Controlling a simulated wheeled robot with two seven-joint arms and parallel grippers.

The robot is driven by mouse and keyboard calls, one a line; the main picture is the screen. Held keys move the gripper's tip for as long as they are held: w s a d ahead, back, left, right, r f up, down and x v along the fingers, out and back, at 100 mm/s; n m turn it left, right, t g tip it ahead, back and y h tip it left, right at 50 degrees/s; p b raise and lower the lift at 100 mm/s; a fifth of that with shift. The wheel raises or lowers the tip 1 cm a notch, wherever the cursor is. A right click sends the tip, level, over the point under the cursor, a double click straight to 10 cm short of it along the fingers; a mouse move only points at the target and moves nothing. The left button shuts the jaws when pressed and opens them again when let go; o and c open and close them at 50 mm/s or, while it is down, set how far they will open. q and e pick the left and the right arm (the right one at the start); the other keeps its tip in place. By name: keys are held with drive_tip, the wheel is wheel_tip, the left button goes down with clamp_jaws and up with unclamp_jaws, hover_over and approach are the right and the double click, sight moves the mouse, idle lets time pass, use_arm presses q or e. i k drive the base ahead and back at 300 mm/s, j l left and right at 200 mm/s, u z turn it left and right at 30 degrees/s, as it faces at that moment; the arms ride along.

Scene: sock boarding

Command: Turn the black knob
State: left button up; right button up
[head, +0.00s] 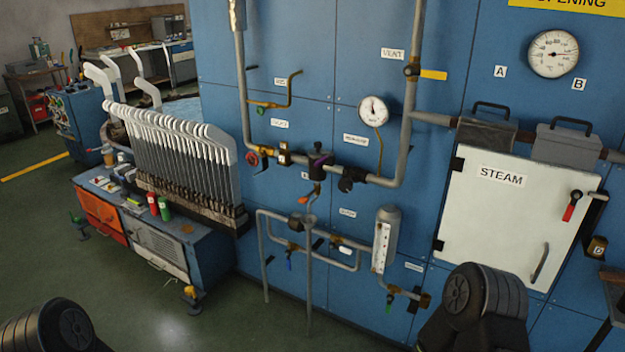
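Dark fittings that could be the black knob sit on the grey horizontal pipe of the blue panel. One is a black round piece (347,182) at the right part of that pipe. Only dark links of my arms show, at the bottom left and bottom right. Neither gripper shows, and nothing of mine touches the pipework.
The blue panel (350,235) also carries a red handwheel (252,158), a round gauge (373,111), and a white STEAM door (515,212). A workbench (212,240) with a rack of white leg-shaped forms (180,150) stands left. The green floor (130,310) before the bench is mostly clear.

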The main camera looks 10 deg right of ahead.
sight(345, 185)
drive_tip(key=i+l+u, duration=0.25)
drive_tip(key=u, duration=0.25)
drive_tip(key=i+l+u, duration=0.15)
drive_tip(key=l+u, duration=0.35)
drive_tip(key=i+l, duration=0.1)
drive_tip(key=l, duration=0.4)
drive_tip(key=i+l+u, duration=0.1)
drive_tip(key=l, duration=0.4)
drive_tip(key=i+l, duration=0.1)
drive_tip(key=l, duration=0.4)
drive_tip(key=i+u, duration=0.05)
